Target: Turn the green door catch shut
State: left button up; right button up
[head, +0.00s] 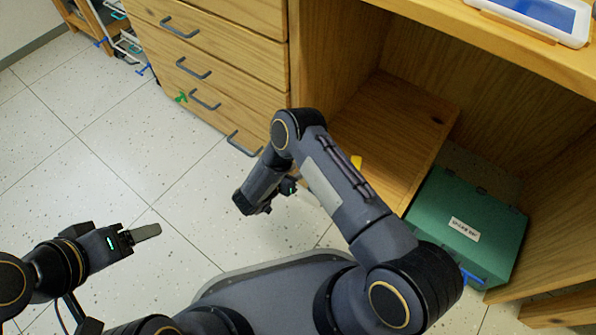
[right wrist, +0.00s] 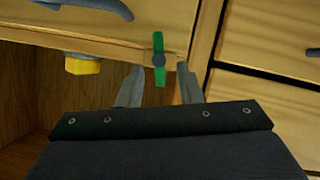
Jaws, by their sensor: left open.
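In the right wrist view, the green door catch (right wrist: 158,45) is a slim bar on a dark round pivot. It stands nearly upright on the picture, on a wooden front near a vertical cabinet edge. My right gripper (right wrist: 159,78) is open, with one finger to each side of the catch's lower end. I cannot tell whether they touch. In the head view the right fingertips are hidden by my arm. My left gripper (head: 146,232) is open and empty above the floor.
Wooden drawers (head: 213,68) with dark handles stand at the top left. An open cabinet bay with a wooden shelf (head: 395,110) is to the right. A lidded green box (head: 470,200) stands low at the right. The floor at left is clear.

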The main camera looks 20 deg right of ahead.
jog(key=shift+w+d+f, duration=0.2)
jog(key=shift+w+d, duration=0.05)
jog(key=shift+d, duration=0.2)
jog(key=shift+c, duration=0.3)
grip_shut()
jog(key=shift+s+d+m+t+y+p, duration=0.2)
jog(key=shift+m+t+y+p, duration=0.3)
jog(key=shift+m+p, duration=0.45)
jog(key=shift+o, duration=0.3)
grip_release()
jog(key=shift+a+r, duration=0.1)
